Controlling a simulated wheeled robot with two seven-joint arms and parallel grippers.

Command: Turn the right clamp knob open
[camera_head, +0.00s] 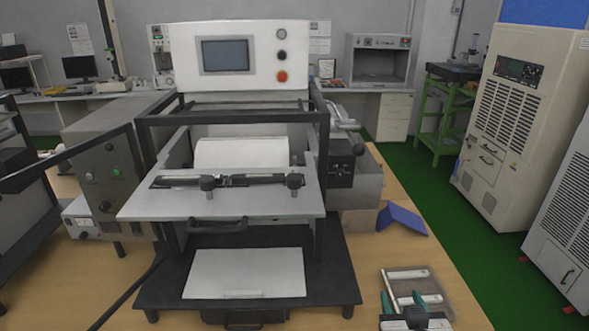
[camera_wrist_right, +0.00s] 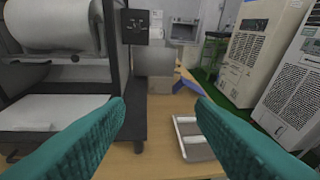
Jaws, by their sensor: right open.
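The right clamp knob (camera_head: 295,180) is a small dark grey knob at the right end of a black clamp bar (camera_head: 240,181). The bar lies across the grey plate (camera_head: 150,204) on the front of the machine. A similar left knob (camera_head: 207,184) stands near the bar's other end. My right gripper (camera_head: 403,300) is low at the bottom right, well apart from the right knob and below it in the picture. Its two teal fingers are spread and empty in the right wrist view (camera_wrist_right: 160,104). I cannot clearly make out the knob there. My left gripper is out of view.
The machine's black frame post (camera_head: 323,170) stands just right of the plate. A grey tray (camera_head: 430,285) with white pieces lies on the wooden table near my right gripper. A blue object (camera_head: 402,219) lies behind it. A white sheet (camera_head: 245,274) lies below the plate.

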